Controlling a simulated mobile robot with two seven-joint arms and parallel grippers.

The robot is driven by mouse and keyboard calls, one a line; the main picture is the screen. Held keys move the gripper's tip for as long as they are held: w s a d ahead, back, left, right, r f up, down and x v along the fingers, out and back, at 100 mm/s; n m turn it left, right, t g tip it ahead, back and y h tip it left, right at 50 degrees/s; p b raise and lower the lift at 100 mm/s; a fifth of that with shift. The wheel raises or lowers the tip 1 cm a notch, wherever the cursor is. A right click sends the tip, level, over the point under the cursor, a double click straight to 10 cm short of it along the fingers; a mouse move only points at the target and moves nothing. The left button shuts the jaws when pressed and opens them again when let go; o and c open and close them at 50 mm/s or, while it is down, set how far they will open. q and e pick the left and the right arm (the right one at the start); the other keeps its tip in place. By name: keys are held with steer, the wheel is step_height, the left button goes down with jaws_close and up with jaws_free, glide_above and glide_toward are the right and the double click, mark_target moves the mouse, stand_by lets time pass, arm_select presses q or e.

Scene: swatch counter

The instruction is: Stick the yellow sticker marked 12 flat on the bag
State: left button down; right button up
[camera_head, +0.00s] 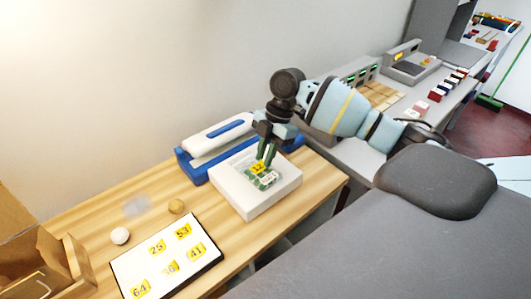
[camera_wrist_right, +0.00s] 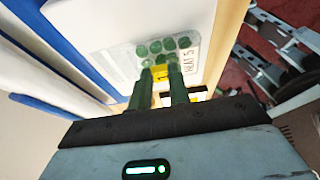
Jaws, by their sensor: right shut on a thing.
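A clear bag (camera_wrist_right: 127,58) with green round items and a printed label lies on top of a white block (camera_head: 262,204). It also shows in the head view (camera_head: 243,163). My right gripper (camera_head: 264,160) is shut on the yellow sticker marked 12 (camera_head: 257,168). In the right wrist view the sticker (camera_wrist_right: 160,73) shows between the two green fingertips, over the bag's near part. I cannot tell whether the sticker touches the bag. The fingers hide part of the bag. My left gripper is not in view.
A white sheet (camera_head: 130,267) with several yellow numbered stickers lies at front left. A blue and white device (camera_head: 215,143) stands close behind the block.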

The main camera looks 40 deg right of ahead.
steer(key=shift+f, duration=0.5)
stand_by(0.7)
jaws_close()
steer(key=shift+o, duration=1.8)
jaws_free()
steer(key=v, duration=0.8)
